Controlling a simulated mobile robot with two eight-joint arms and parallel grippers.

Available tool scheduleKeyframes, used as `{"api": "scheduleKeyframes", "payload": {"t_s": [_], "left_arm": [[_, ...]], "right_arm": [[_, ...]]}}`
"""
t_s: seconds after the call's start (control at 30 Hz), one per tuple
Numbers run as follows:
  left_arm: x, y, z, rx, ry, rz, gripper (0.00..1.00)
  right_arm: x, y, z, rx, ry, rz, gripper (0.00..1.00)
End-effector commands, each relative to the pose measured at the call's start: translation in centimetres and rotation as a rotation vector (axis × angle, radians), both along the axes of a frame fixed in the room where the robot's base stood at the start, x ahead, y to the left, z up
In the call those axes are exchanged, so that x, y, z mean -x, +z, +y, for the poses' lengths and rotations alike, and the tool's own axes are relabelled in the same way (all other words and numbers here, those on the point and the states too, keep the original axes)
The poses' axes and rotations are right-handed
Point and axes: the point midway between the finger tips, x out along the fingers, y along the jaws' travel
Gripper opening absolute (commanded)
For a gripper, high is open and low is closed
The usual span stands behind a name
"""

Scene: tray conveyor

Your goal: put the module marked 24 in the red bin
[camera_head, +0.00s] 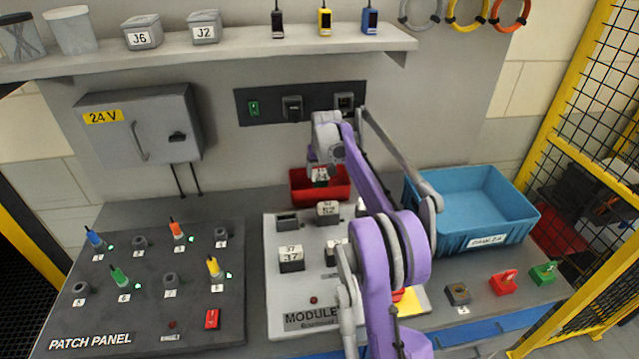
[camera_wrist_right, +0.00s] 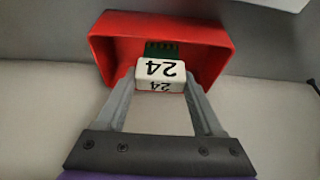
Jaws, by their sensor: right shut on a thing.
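The module marked 24 (camera_wrist_right: 160,70) is a small white block with a dark green part at its far end. It also shows in the head view (camera_head: 320,175). My right gripper (camera_wrist_right: 160,85) is shut on it, one finger on each side. The red bin (camera_head: 340,190) stands at the back of the bench behind the module board. In the right wrist view the red bin (camera_wrist_right: 215,35) lies behind the module, which overlaps its opening. I cannot tell how far the module is inside the rim. My left gripper is not in view.
The grey module board (camera_head: 280,310) holds other white modules, including one marked 37 (camera_head: 291,254) and one marked 52 (camera_head: 328,208). A blue crate (camera_head: 475,205) stands to the right. The patch panel (camera_head: 150,290) is at the left. A shelf (camera_head: 240,52) hangs above.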

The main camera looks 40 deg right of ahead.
Motion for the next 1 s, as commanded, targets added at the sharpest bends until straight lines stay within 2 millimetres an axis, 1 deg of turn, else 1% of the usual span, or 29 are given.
{"api": "scheduleKeyframes", "payload": {"t_s": [0.13,0.33,0.57,0.7,0.73,0.8,0.9,1.0], "left_arm": [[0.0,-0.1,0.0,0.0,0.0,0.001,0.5],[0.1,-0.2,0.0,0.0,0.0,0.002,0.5],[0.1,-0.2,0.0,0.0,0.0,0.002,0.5],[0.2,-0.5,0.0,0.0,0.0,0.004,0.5],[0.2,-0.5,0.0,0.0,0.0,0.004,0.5],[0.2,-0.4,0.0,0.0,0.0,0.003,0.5],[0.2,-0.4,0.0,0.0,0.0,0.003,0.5],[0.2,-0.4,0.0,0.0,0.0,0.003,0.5]], "right_arm": [[0.0,-1.2,0.0,0.0,0.0,0.0,0.13],[0.0,-3.8,0.0,0.0,0.001,0.0,0.13],[0.0,-3.9,0.0,0.0,0.0,0.0,0.13],[0.0,-4.3,0.0,0.0,0.0,0.0,0.13],[0.0,-4.3,0.0,0.0,0.0,0.0,0.71],[0.0,-4.3,0.0,0.0,0.0,0.0,0.84],[0.0,-4.2,0.0,0.0,0.0,0.0,0.99],[0.0,-4.2,0.0,0.0,0.0,0.0,0.99]]}}
